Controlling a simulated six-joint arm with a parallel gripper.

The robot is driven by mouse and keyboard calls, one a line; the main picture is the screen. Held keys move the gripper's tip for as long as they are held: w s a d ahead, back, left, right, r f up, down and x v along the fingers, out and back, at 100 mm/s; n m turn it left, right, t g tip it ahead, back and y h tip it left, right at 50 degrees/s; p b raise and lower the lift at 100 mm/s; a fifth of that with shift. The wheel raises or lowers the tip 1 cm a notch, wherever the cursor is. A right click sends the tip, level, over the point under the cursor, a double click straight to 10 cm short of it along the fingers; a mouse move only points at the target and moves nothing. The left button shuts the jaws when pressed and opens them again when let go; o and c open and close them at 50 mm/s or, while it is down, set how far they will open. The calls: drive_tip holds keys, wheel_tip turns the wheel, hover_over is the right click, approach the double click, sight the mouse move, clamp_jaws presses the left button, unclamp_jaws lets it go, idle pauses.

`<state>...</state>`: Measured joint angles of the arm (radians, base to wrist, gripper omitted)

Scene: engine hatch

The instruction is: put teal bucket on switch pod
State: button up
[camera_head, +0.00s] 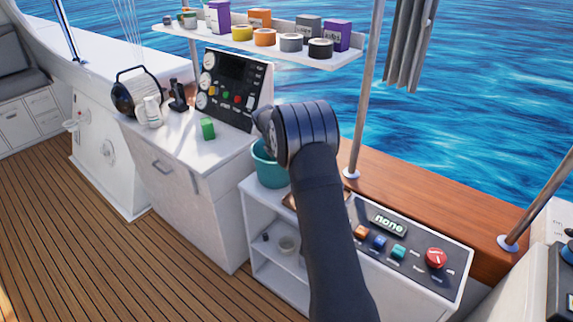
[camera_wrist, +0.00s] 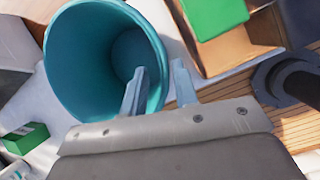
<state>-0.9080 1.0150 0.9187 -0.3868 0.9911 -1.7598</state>
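The teal bucket (camera_head: 268,168) stands upright on the white cabinet top, left of my arm, which partly hides it. In the wrist view the bucket (camera_wrist: 72,62) shows its open mouth and looks empty. My gripper (camera_wrist: 160,78) has its two fingers apart at the bucket's rim. One finger is over the mouth and the other is outside, with the wall between them. I see no clear contact. In the head view my wrist hides the fingers. A sloped panel with coloured buttons and a "none" display (camera_head: 390,223), seemingly the switch pod, is right of my arm.
A green box (camera_wrist: 215,14) sits in a brown open box beside the bucket. Another green block (camera_head: 208,128) stands on the left counter, before a gauge panel (camera_head: 232,88). A shelf (camera_head: 285,50) with tape rolls and a pole (camera_head: 366,90) stand behind my arm.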

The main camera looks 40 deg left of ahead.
drive_tip(key=v, duration=0.6)
drive_tip(key=shift+r, duration=0.25)
drive_tip(key=shift+s+f, duration=0.1)
drive_tip(key=x, duration=1.1)
drive_tip(key=shift+f, duration=0.2)
drive_tip(key=shift+w+f, duration=0.15)
drive_tip(key=shift+w, duration=0.1)
drive_tip(key=shift+r, duration=1.75)
drive_tip(key=shift+s+f, duration=0.1)
drive_tip(key=shift+f, duration=0.05)
